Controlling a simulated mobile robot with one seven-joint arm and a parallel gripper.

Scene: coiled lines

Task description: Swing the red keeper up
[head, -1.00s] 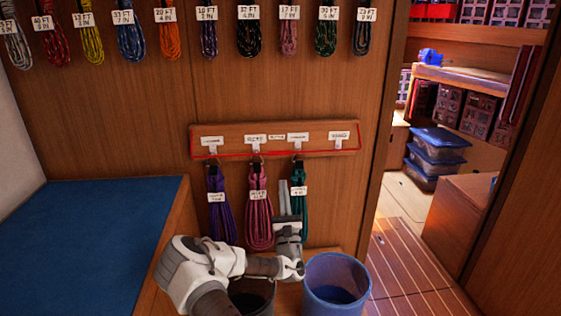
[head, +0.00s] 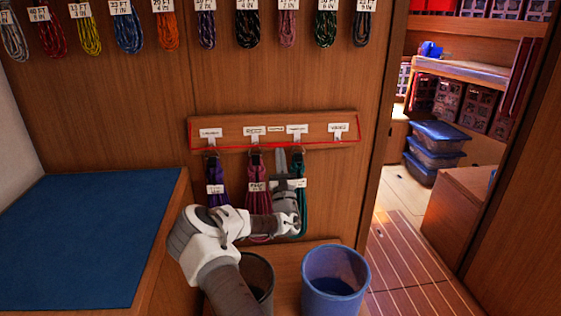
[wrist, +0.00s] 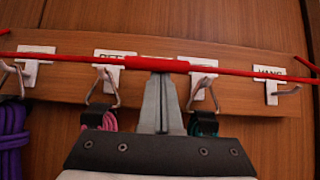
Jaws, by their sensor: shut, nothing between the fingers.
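The red keeper (head: 225,149) is a thin red line across the front of the wooden hook board (head: 310,123), low over the hooks. In the wrist view the keeper (wrist: 240,74) has a thicker red sleeve at its middle. My gripper (head: 281,155) is shut and empty, pointing up between the pink coil (head: 256,172) and the teal coil (head: 302,200). In the wrist view its fingertips (wrist: 160,77) are just below the sleeve; I cannot tell whether they touch it. My gripper partly hides the teal coil.
A purple coil (head: 217,190) hangs on the left hook; the right hook (head: 338,138) is bare. Many coils hang above. A blue bucket (head: 336,283) and a dark bucket (head: 258,275) stand below. A blue cushion (head: 90,240) is at left.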

